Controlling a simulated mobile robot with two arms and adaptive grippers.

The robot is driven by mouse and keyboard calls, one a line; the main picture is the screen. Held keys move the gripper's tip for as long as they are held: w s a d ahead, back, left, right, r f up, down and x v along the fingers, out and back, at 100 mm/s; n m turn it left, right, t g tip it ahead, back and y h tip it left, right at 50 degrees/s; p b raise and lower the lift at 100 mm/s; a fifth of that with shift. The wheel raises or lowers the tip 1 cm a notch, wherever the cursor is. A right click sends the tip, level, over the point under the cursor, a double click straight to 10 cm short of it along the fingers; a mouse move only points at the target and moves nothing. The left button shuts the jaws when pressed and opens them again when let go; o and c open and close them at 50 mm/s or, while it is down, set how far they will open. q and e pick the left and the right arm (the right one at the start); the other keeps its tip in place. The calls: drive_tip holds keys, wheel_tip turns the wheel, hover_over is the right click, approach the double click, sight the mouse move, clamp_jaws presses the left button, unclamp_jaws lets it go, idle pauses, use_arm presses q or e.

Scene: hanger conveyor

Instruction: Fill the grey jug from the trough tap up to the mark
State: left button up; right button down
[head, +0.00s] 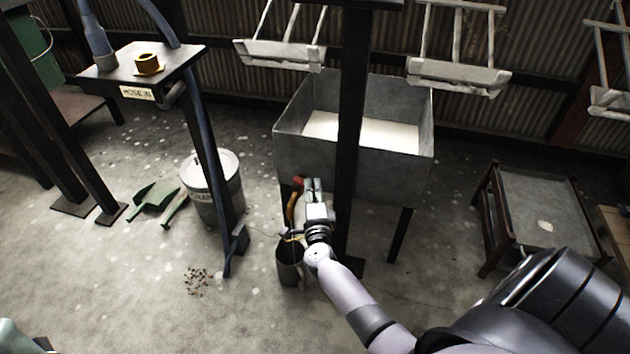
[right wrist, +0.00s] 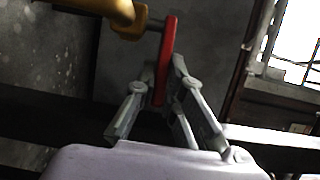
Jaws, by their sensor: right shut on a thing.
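The grey jug (head: 289,266) stands upright on the floor below the trough tap, partly hidden by my right arm. Its mark and water level cannot be made out. The yellow brass tap (head: 293,208) is at the front of the grey metal trough (head: 300,150), and shows in the right wrist view (right wrist: 100,10). My right gripper (head: 313,184) is shut on the red tap handle (right wrist: 168,55), which stands between its fingers in the right wrist view. Whether water runs is not clear.
A dark post (head: 352,130) rises in front of the trough. A low table (head: 540,195) is right. Hangers (head: 280,52) hang above. Floor at lower left is mostly clear.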

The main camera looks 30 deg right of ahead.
drive_tip(key=shift+s+a+f+m+g+h, duration=0.1)
drive_tip(key=shift+a+m+g+h, duration=0.25)
drive_tip(key=shift+m+g+h, duration=0.35)
drive_tip(key=c, duration=1.7)
unclamp_jaws()
drive_tip(key=shift+v, duration=3.75)
